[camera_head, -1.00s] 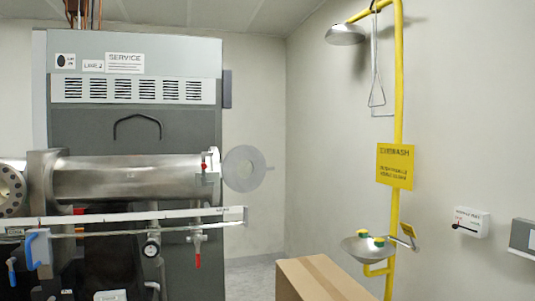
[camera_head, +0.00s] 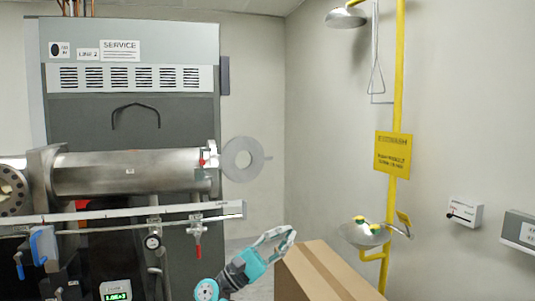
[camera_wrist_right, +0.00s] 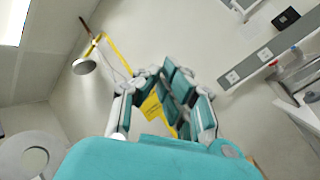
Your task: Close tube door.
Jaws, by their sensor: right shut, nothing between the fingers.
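The tube (camera_head: 125,172) is a horizontal steel cylinder in front of a grey cabinet in the head view. Its door (camera_head: 231,165), a pale grey ring-shaped disc, stands open just beyond the tube's right end, facing me. The door also shows in the wrist view (camera_wrist_right: 15,160) at the lower left, partly cut off. My right gripper (camera_head: 288,238) is teal and grey, below and to the right of the door, apart from it. In the wrist view the right gripper's fingers (camera_wrist_right: 165,80) are shut with nothing held. My left gripper is out of view.
A cardboard box (camera_head: 320,272) stands close to the right gripper, at its right. A white rail (camera_head: 130,213) runs below the tube, with a red-handled valve (camera_head: 197,235). A yellow eyewash and shower pipe (camera_head: 397,100) stands right. Space between door and pipe is open.

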